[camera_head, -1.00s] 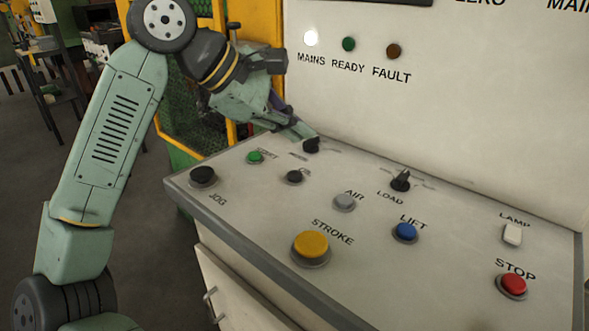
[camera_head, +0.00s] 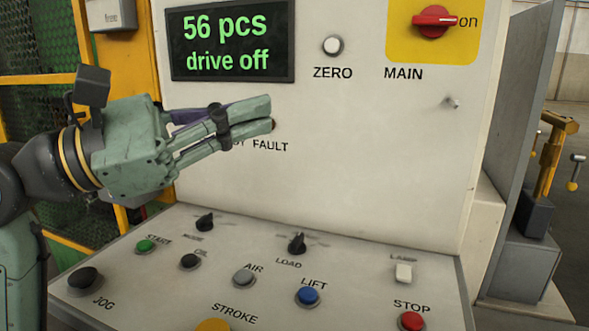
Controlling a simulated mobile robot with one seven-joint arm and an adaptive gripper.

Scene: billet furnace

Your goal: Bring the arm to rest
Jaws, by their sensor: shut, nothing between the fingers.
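My gripper (camera_head: 268,113) is at the left of the head view, raised above the console and pointing right. Its fingers are together with nothing between them. It hangs in front of the upright panel (camera_head: 380,150) and hides the mains and ready lamps and part of the fault lamp. It looks clear of the buttons on the sloping desk (camera_head: 225,290) below. My arm comes in from the left edge, and its lower part is out of frame.
The display (camera_head: 230,42) reads "56 pcs, drive off". The red main switch (camera_head: 434,22) points to "on". Below are the mode knob (camera_head: 204,223), load knob (camera_head: 297,243), blue lift button (camera_head: 307,296) and red stop button (camera_head: 411,320). A yellow frame (camera_head: 135,60) stands behind my arm.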

